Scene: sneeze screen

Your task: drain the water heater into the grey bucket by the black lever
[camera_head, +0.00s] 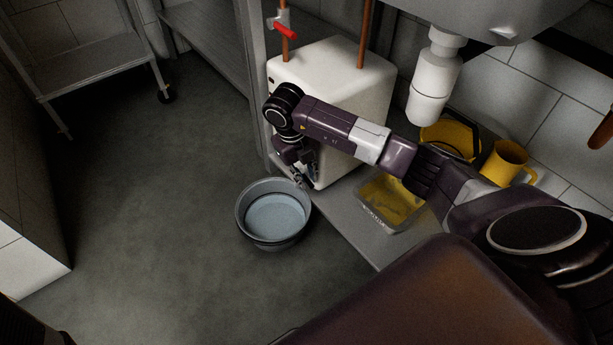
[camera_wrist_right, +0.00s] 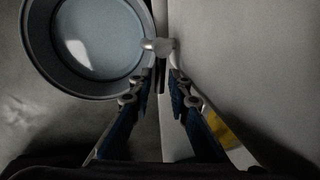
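The white water heater (camera_head: 335,85) stands on a low grey shelf. The grey bucket (camera_head: 243,222) is on the floor in front of it, with a pale, water-like surface inside; it also shows in the wrist view (camera_wrist_right: 35,60). A pale metal spout (camera_wrist_right: 158,46) reaches over the bucket's rim. My right gripper (camera_head: 308,173) is low at the heater's front. In the wrist view its fingers (camera_wrist_right: 162,82) are apart, on either side of a narrow dark piece below the spout, perhaps the black lever; contact cannot be told. My left gripper does not show.
A yellow tray-like container (camera_head: 372,212), a yellow mug (camera_head: 503,160) and a yellow bucket (camera_head: 437,134) are on the shelf right of the heater. A white drain pipe (camera_head: 436,75) hangs above. A red-handled valve (camera_head: 285,30) is on a copper pipe.

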